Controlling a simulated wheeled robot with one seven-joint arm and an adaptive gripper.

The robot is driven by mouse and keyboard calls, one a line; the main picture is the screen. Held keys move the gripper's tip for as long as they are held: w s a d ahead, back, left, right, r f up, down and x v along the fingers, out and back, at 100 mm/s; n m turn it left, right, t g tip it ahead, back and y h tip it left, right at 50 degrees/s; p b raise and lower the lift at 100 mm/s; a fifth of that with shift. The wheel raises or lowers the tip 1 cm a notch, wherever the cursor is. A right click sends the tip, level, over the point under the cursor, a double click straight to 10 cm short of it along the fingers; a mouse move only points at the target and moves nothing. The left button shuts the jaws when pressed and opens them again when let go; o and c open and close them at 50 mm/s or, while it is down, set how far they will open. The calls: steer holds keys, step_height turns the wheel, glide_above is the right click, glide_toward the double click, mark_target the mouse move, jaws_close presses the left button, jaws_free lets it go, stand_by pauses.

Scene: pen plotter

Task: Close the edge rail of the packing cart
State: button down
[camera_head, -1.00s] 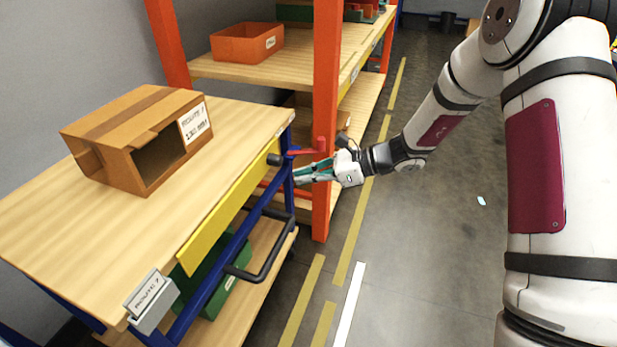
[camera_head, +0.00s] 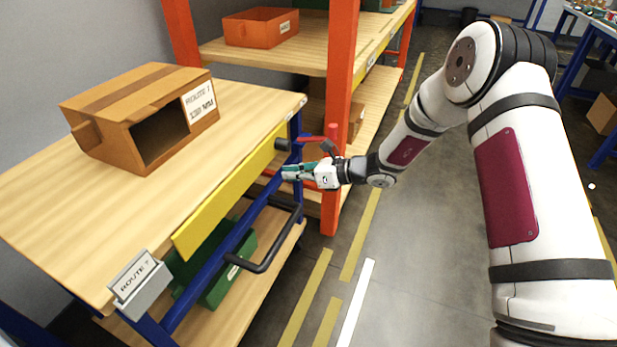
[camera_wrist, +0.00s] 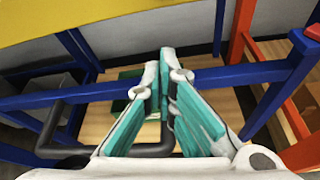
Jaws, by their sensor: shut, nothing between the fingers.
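The packing cart (camera_head: 60,215) has a wooden top and a blue frame. Its yellow edge rail (camera_head: 225,200) runs along the long side facing the aisle, hanging just below the top's edge. In the wrist view the yellow rail (camera_wrist: 80,22) fills the upper left. My gripper (camera_head: 287,173) is at the cart's far end, just past the rail's far end and close to the blue frame. In the wrist view its teal fingers (camera_wrist: 165,62) are together and empty, over a blue bar (camera_wrist: 215,77). I cannot tell whether they touch it.
A brown box (camera_head: 140,115) stands on the cart top. A black handle (camera_head: 275,250) juts from the cart's side. A green bin (camera_head: 215,275) sits on the lower shelf. An orange-posted rack (camera_head: 340,130) stands close behind my gripper. The aisle floor is open at right.

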steer(key=r, duration=0.3)
steer(key=shift+w+d+r, duration=0.25)
steer(key=shift+w+r, duration=0.1)
steer(key=shift+r, duration=0.05)
steer(key=shift+r, duration=0.1)
